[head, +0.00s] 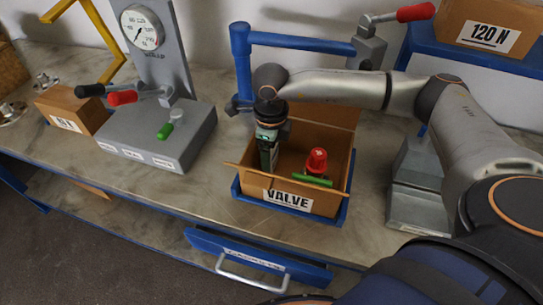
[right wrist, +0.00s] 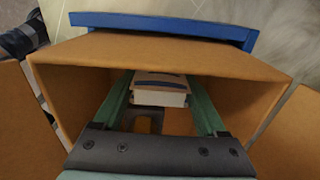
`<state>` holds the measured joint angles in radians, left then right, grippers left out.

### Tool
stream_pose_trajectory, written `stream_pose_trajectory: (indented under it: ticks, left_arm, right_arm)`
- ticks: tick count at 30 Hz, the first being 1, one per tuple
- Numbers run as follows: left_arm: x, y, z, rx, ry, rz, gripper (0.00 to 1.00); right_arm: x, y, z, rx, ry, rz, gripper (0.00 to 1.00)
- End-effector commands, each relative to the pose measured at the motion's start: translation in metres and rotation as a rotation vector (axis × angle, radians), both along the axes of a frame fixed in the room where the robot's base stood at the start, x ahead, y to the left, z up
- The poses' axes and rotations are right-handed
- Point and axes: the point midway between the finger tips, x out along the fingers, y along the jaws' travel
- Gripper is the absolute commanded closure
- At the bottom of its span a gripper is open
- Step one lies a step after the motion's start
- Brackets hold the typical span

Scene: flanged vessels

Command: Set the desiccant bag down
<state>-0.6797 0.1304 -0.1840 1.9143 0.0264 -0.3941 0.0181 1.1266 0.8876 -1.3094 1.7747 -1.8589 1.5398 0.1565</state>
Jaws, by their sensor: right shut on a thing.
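My right gripper (head: 268,158) points down into the open cardboard box marked VALVE (head: 330,205), at its left side. In the right wrist view its green fingers stand on either side of a small white and tan packet, which looks like the desiccant bag (right wrist: 160,90). The gripper is shut on it, inside the box walls. I cannot tell whether the bag touches the box floor. The bag is hidden in the head view. A red-topped valve with a green handle (head: 316,162) is in the box, right of the gripper. My left gripper is not in view.
The box sits in a blue tray (head: 290,208) near the bench's front edge. A grey gauge stand (head: 165,135) with levers is at left, and a blue pipe frame (head: 300,40) stands behind. A grey block (head: 415,205) is at right. Bare bench lies left of the tray.

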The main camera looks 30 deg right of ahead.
Motion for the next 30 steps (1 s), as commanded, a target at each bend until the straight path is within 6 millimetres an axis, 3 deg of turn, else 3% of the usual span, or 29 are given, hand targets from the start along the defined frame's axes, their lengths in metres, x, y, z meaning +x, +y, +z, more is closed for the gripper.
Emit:
stream_pose_trajectory:
  ticks: [3, 13, 14, 20, 30]
  left_arm:
    - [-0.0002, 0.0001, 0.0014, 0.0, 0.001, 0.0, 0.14]
    - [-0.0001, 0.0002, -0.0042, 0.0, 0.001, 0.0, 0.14]
    - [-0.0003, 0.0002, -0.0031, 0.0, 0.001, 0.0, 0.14]
    - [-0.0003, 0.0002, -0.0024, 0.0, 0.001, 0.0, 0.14]
    - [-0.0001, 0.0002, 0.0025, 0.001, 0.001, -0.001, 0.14]
  right_arm:
    - [-0.0002, -0.0001, -0.0111, 0.001, 0.001, 0.0, 0.81]
    - [0.0, 0.0001, -0.0161, 0.001, -0.001, 0.0, 0.81]
    - [-0.0001, 0.0001, -0.0148, 0.0, 0.0, 0.0, 0.23]
    - [-0.0001, 0.0001, -0.0141, 0.0, 0.0, 0.0, 0.01]
    - [0.0, 0.0001, -0.0091, 0.001, -0.001, 0.0, 0.0]
